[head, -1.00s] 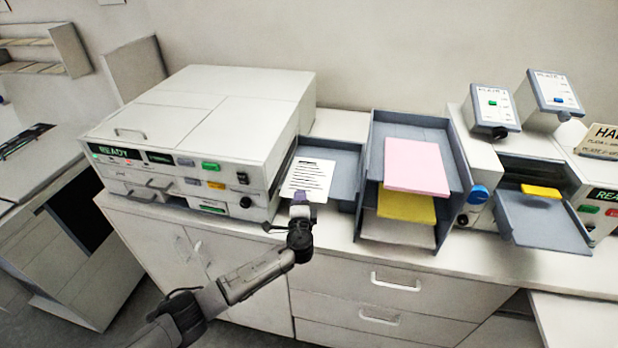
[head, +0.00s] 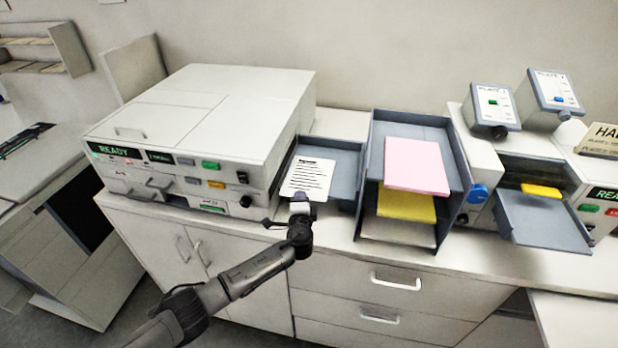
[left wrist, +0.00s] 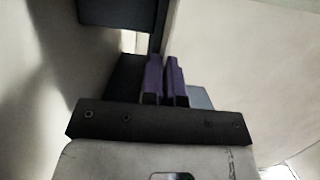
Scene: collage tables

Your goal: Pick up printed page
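The printed page (head: 308,178), white with black lines of text, shows over the grey output tray (head: 345,165) beside the printer. My left gripper (head: 299,197) is at the page's near edge, its fingertips meeting the paper. In the left wrist view its two purple fingers (left wrist: 165,78) are close together with only a thin gap; the paper between them is hard to make out there. Whether the page is clear of the tray floor cannot be told. My right gripper is not in view.
The white printer (head: 205,110) with a READY display stands left of the tray. A grey stacked tray unit (head: 376,165) with pink, yellow and white paper stands to the right. Farther right is a machine with a grey tray (head: 545,225). Drawers lie below the counter.

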